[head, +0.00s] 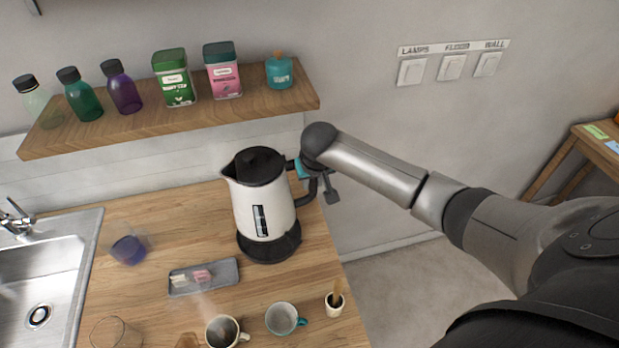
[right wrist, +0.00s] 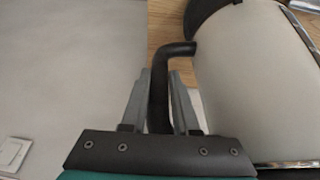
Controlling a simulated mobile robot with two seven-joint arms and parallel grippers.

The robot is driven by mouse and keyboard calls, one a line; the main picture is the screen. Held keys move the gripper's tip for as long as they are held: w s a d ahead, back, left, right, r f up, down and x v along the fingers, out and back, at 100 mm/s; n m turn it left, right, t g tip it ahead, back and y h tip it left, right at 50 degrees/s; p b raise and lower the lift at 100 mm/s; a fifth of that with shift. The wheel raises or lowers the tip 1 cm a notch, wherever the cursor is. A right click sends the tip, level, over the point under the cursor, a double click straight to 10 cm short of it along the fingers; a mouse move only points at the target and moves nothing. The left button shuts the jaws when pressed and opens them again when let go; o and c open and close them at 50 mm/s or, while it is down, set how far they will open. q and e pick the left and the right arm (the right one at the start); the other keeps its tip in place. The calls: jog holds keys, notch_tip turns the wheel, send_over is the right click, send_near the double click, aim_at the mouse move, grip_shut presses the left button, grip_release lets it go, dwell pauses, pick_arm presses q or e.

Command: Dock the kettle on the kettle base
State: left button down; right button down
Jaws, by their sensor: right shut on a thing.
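The white kettle (head: 262,205) with a black lid and black handle stands upright near the counter's right edge. The black kettle base (head: 270,249) shows directly under it; I cannot tell whether the kettle sits fully down on it or slightly above. My right gripper (head: 316,186) is at the kettle's right side, shut on the handle. In the right wrist view, the two fingers (right wrist: 160,90) lie on either side of the black handle (right wrist: 162,68), with the pale kettle body (right wrist: 245,85) to the right. My left gripper is not in view.
A grey tray (head: 228,272) with small pieces, two mugs (head: 282,318) (head: 222,331) and a small cup (head: 334,304) stand in front of the kettle. A blue cup (head: 128,250) and the sink (head: 40,270) are left. A wooden shelf (head: 180,122) with bottles and tins hangs behind.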

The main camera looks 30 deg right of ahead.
jog(key=shift+w+a+f+b, duration=0.1)
jog(key=shift+f+b, duration=0.65)
jog(key=shift+f, duration=0.35)
notch_tip(320, 180, down, 3)
jog(key=b, duration=0.3)
jog(key=shift+p, duration=0.75)
dwell(0.7)
jog(key=shift+f+b, duration=0.35)
jog(key=shift+f, duration=0.25)
dwell(0.5)
jog(key=c, duration=0.9)
grip_release()
jog(key=shift+c, duration=0.2)
jog(key=p+v, duration=0.2)
jog(key=p, duration=0.2)
jog(key=shift+s+r, duration=0.3)
jog(key=shift+s, duration=0.05)
send_near(312, 198)
jog(key=shift+s+f, duration=0.1)
jog(key=shift+s, duration=0.1)
